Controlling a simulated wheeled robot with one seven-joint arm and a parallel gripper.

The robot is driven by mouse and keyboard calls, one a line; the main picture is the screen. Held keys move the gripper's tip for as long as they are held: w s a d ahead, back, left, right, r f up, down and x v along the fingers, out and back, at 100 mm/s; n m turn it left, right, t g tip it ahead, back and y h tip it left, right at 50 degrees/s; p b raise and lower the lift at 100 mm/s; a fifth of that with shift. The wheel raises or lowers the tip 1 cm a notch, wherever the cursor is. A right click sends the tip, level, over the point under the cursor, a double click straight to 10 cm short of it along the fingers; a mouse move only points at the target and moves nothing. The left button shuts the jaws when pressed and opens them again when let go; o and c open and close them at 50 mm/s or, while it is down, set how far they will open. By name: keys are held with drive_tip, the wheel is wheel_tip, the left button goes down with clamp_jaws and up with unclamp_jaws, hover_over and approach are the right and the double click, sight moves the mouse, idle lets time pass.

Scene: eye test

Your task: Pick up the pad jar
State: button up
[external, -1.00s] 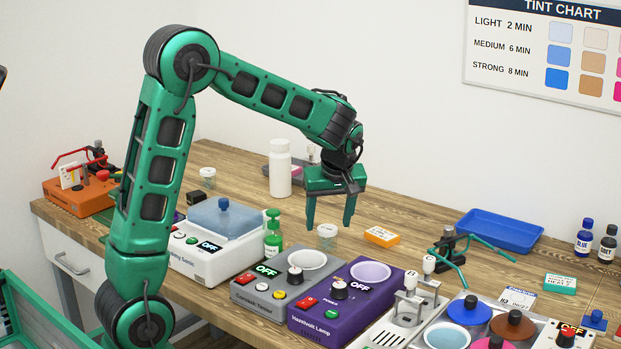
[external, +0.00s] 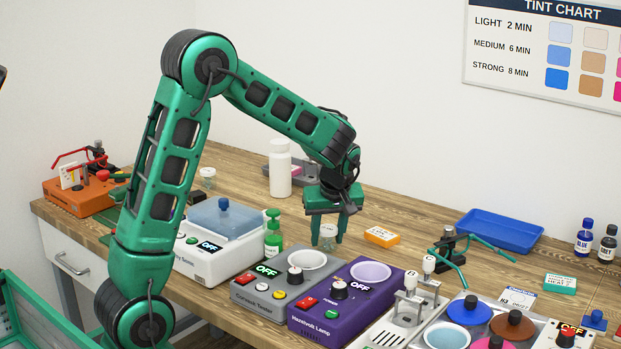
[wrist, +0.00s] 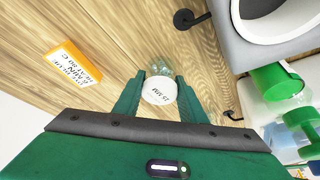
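A small clear jar with a white lid (external: 328,231) stands upright on the wooden bench. I take it as the pad jar; its lid lettering in the wrist view (wrist: 158,91) is too small to read surely. My gripper (external: 328,236) points down over it, with one finger on each side. In the wrist view, the green fingers of my gripper (wrist: 159,86) come right up to the lid's edges, with no clear gap. The fingers look shut on the jar. Part of the jar's body is hidden by the fingers and lid.
An orange box (external: 381,236) lies close on the right. The grey tester (external: 262,302) and purple lamp unit (external: 335,318) stand in front. A green pump bottle (external: 273,238) is left, a white bottle (external: 280,170) behind. Another small jar (external: 207,178) stands farther left.

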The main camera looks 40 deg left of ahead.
sight(324, 227)
drive_tip(key=shift+r, duration=0.1)
drive_tip(key=shift+r, duration=0.5)
drive_tip(key=r, duration=0.3)
drive_tip(key=shift+s+a+r, duration=0.15)
drive_tip(key=shift+a+r, duration=0.1)
drive_tip(key=shift+a, duration=0.15)
drive_tip(key=s+a+r, duration=0.5)
drive_tip(key=a+r, duration=0.1)
drive_tip(key=a, duration=0.4)
drive_tip(key=w+a+m, duration=0.1)
drive_tip(key=w+a, duration=0.1)
drive_tip(key=a, duration=1.4)
drive_tip(key=w+a, duration=0.3)
drive_tip(key=a, duration=1.4)
drive_tip(key=w+d+f, duration=0.4)
drive_tip(key=w+d, duration=0.1)
drive_tip(key=w+d+f, duration=0.2)
drive_tip(key=w, duration=0.1)
drive_tip(key=shift+w+d+f, duration=0.2)
drive_tip(key=shift+d+f, duration=0.1)
drive_tip(key=shift+d, duration=0.1)
drive_tip(key=shift+f, duration=1.95)
drive_tip(key=shift+f, duration=0.1)
